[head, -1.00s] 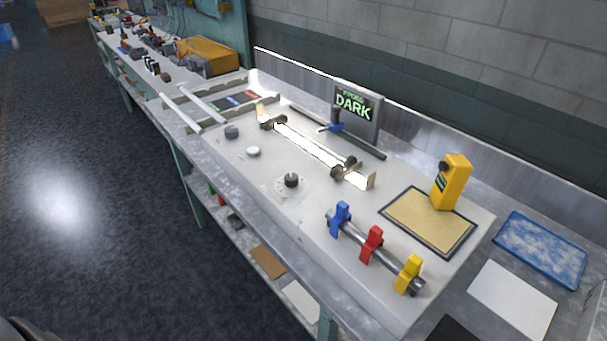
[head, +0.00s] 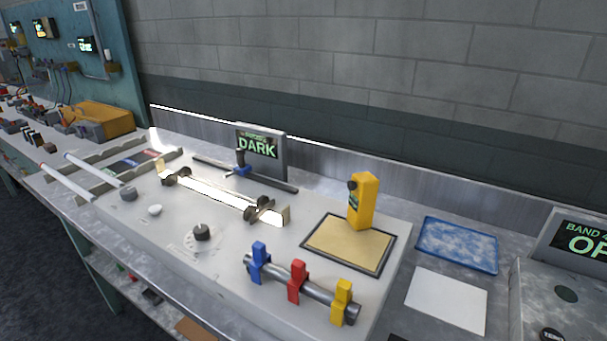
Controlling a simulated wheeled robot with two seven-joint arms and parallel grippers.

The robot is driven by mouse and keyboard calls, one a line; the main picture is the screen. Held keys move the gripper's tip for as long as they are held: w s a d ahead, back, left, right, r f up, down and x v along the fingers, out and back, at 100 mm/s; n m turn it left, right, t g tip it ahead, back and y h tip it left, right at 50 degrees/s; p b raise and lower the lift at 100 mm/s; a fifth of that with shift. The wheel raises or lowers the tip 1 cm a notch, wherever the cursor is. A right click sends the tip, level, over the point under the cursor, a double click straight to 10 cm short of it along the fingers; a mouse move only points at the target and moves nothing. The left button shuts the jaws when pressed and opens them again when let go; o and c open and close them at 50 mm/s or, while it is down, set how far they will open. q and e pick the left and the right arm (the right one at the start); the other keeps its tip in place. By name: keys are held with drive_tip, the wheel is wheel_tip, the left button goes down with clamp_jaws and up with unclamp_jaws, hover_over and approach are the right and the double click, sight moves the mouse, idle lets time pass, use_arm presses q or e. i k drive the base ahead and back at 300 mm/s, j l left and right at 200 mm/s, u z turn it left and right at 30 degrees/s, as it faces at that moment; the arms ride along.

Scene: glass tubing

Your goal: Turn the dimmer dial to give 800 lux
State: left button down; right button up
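The black dial (head: 202,232) sits on a pale round scale on the white board near its front edge; the marks are too small to read. Left of it are a white round button (head: 155,210) and a grey knob (head: 128,194). A lit tube (head: 215,192) lies in clips behind the dial. A yellow handheld meter (head: 362,201) stands upright on a tan mat (head: 345,245); its reading is not legible. A display (head: 262,152) behind the tube reads "DARK". Neither of my grippers is in view.
Blue, red and yellow clamps (head: 298,281) sit on a grey rod at the board's front right. A blue tray (head: 457,245), a white sheet (head: 446,299) and another display (head: 575,242) are to the right. White tubes (head: 68,182) lie on a rack at left.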

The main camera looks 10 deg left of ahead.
sight(200, 233)
drive_tip(key=i+j+z, duration=0.1)
drive_tip(key=j+z, duration=0.25)
drive_tip(key=j, duration=0.2)
drive_tip(key=j+z, duration=0.4)
drive_tip(key=j, duration=0.2)
